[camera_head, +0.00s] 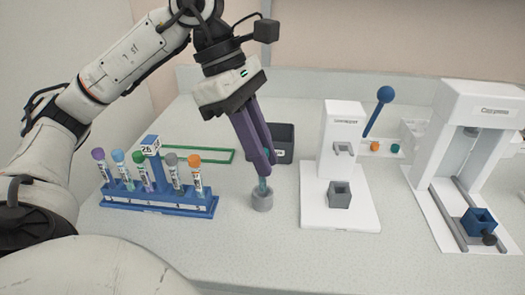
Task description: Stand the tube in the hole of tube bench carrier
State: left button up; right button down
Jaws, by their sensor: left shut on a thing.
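My left gripper (264,168) reaches down from the top of the view, its long purple fingers slightly tilted. It is shut on the tube (263,186), of which only a small teal part shows between and below the fingertips. A small grey round carrier (262,203) stands on the bench directly under the fingertips. The tube's lower end meets the carrier's top in the picture; I cannot tell how deep it sits in the hole. The rest of the tube is hidden by the fingers. My right gripper is not in view.
A blue rack (160,204) with several capped tubes stands to the left. A green frame (205,155) and a dark box (284,142) lie behind. A white device (340,150) and a larger white machine (478,110) stand to the right. The front bench is clear.

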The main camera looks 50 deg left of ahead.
pick_arm(q)
jog(key=shift+f+b, duration=0.35)
jog(key=shift+f, duration=0.15)
jog(key=shift+f, duration=0.2)
jog(key=shift+f+b, duration=0.3)
jog(key=shift+b, duration=0.15)
jog(key=o, duration=0.9)
